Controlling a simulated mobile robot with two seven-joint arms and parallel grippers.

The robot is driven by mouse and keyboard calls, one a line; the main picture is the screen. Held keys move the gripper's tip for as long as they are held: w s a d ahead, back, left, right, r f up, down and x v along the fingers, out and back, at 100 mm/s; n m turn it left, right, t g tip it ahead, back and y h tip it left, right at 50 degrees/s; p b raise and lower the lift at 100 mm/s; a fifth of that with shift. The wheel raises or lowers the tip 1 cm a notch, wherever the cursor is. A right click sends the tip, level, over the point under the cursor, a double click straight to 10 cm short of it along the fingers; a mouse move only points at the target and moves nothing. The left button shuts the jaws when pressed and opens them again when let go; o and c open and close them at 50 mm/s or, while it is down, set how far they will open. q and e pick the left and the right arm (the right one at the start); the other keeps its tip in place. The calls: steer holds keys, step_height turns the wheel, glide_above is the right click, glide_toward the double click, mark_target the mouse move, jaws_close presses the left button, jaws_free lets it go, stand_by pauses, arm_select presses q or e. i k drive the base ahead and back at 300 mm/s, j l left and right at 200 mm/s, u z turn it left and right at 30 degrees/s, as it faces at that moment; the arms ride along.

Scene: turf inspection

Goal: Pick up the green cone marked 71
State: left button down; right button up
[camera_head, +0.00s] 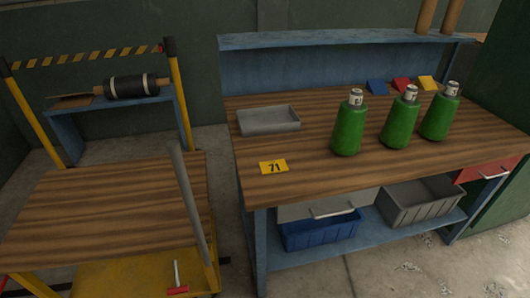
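Three green cones stand upright on the wooden bench top (310,182): the left cone (348,130), the middle cone (399,124) and the right cone (440,118). Each has a pale top with small dark marks that I cannot read, so I cannot tell which cone bears 71. A yellow card (273,167) printed with 71 lies near the bench's front left edge, apart from the cones. Neither of my grippers is in view.
A grey tray (268,121) lies behind the card. Blue, red and yellow pieces sit along the back. A blue bin (320,232) and a grey bin (421,200) are on the lower shelf. A wood-topped cart (95,213) stands left. Bench top before the cones is clear.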

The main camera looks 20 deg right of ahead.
mark_target(396, 131)
steer(key=k+l+z, duration=0.15)
steer(key=l+z, duration=0.15)
steer(key=l, duration=0.75)
steer(key=k+l+z, duration=0.1)
steer(key=l+z, duration=0.15)
steer(key=l, duration=0.8)
